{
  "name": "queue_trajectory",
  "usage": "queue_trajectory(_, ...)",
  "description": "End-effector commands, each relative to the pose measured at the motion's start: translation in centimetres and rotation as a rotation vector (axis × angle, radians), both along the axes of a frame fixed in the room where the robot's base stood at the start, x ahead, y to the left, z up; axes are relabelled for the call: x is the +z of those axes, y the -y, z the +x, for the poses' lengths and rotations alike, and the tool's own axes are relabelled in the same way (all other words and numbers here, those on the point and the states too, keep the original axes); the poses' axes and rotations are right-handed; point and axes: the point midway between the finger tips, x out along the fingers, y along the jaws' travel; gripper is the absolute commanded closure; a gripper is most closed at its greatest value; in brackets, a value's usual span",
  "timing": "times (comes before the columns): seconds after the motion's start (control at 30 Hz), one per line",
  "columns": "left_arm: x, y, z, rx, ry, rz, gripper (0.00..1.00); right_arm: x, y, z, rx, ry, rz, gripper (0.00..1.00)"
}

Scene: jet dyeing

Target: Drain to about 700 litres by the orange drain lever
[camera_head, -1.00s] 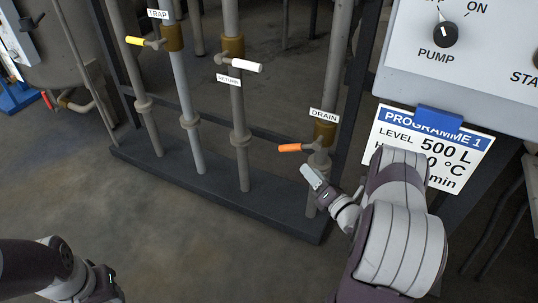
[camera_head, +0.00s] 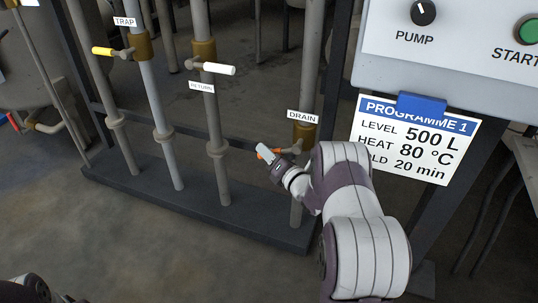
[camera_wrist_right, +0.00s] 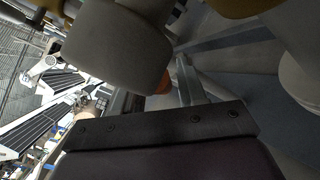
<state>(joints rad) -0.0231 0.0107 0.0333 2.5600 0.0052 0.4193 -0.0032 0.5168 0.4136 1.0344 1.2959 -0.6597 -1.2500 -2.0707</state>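The orange drain lever (camera_head: 276,152) is on the drain pipe (camera_head: 297,205), below the DRAIN label (camera_head: 303,116). My right gripper (camera_head: 264,153) is at the lever and hides much of it in the head view. In the right wrist view, the two fingers (camera_wrist_right: 158,92) stand apart, with orange lever end (camera_wrist_right: 164,82) showing between them. A grey rounded body hides part of that view, and I cannot tell whether the fingers touch the lever. Only a bit of my left arm shows at the bottom left; its fingers are out of view.
The yellow TRAP lever (camera_head: 103,51) and white RETURN lever (camera_head: 219,69) are on pipes to the left. The pipes rise from a dark base (camera_head: 200,208). A programme card (camera_head: 415,140) reading level 500 L hangs under the control panel (camera_head: 460,50), right of my arm.

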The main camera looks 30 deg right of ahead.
Motion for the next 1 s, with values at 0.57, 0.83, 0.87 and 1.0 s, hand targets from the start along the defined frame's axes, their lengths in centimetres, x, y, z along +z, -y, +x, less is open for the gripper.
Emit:
queue_trajectory(0.57, -5.0, 0.0, 0.0, 0.0, -0.001, 0.0, 0.57, 3.4, -0.7, 0.8, 0.001, 0.347, 0.292, 1.0)
queue_trajectory(0.83, -4.7, 0.0, 0.0, 0.0, 0.0, 0.0, 0.57, 4.4, -0.6, 0.7, 0.0, 0.378, 0.322, 1.0)
queue_trajectory(0.87, -4.7, 0.0, 0.0, 0.0, 0.0, 0.0, 0.57, 4.4, -0.6, 0.7, 0.0, 0.378, 0.322, 1.0)
queue_trajectory(1.0, -4.7, 0.0, 0.0, 0.0, 0.0, 0.0, 0.57, 4.4, -0.6, 0.7, 0.0, 0.377, 0.321, 0.51)
